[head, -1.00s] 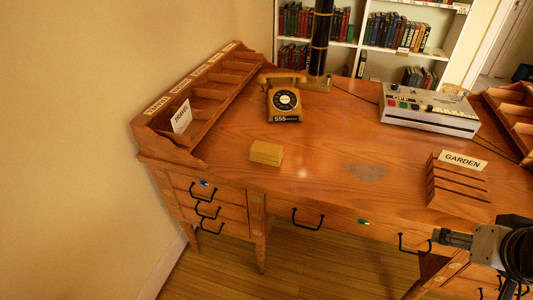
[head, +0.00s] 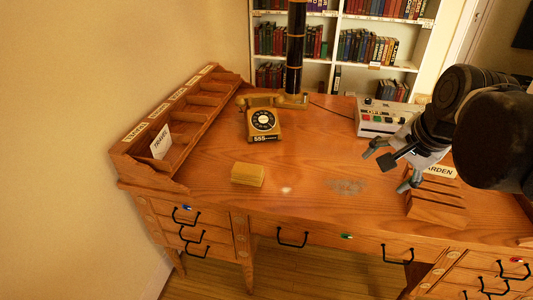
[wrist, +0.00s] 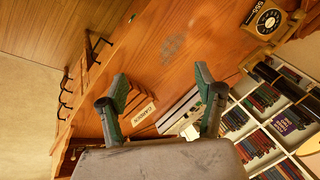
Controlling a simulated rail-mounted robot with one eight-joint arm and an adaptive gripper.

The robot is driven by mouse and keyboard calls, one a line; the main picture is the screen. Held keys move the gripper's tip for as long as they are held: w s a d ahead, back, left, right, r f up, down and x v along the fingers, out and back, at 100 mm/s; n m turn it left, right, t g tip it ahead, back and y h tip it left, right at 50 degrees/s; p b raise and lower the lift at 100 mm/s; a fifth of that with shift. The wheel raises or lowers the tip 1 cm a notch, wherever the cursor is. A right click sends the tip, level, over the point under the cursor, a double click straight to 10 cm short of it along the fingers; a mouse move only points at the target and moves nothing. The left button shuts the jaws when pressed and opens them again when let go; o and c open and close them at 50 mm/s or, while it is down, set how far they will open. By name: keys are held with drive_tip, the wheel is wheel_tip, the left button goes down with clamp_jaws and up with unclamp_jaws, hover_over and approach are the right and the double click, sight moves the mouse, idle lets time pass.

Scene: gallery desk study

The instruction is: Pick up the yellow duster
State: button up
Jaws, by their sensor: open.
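The yellow duster (head: 248,174) looks like a small, flat, folded yellow block. It lies on the left part of the wooden desk, near the front edge, in the head view. My gripper (head: 390,166) is open and empty above the right part of the desk, well to the right of the duster. In the wrist view my gripper (wrist: 162,80) shows two spread fingers with nothing between them. The duster does not show in the wrist view.
A yellow telephone (head: 262,120) stands behind the duster. A dark column (head: 295,50) rises at the back. A pigeonhole rack (head: 190,112) runs along the left side. A slotted holder (head: 437,207) and a grey console (head: 383,117) stand at right. The desk's middle is clear.

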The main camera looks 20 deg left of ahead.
drive_tip(key=w+a+m+g+y, duration=0.1)
drive_tip(key=w+a+m+g, duration=0.15)
drive_tip(key=w+a, duration=0.55)
drive_tip(key=m+g+y+p, duration=0.1)
drive_tip(key=m+g+p, duration=0.2)
drive_tip(key=m, duration=0.5)
hover_over(249, 168)
drive_tip(key=d, duration=0.5)
wheel_tip(249, 168, down, 11)
drive_tip(key=b+x, duration=0.1)
drive_tip(key=x, duration=1.3)
drive_tip(key=shift+w+a, duration=0.25)
drive_tip(key=shift+w, duration=0.05)
drive_tip(key=shift+f+b, duration=0.2)
drive_tip(key=shift+b, duration=0.3)
drive_tip(key=c, duration=1.2)
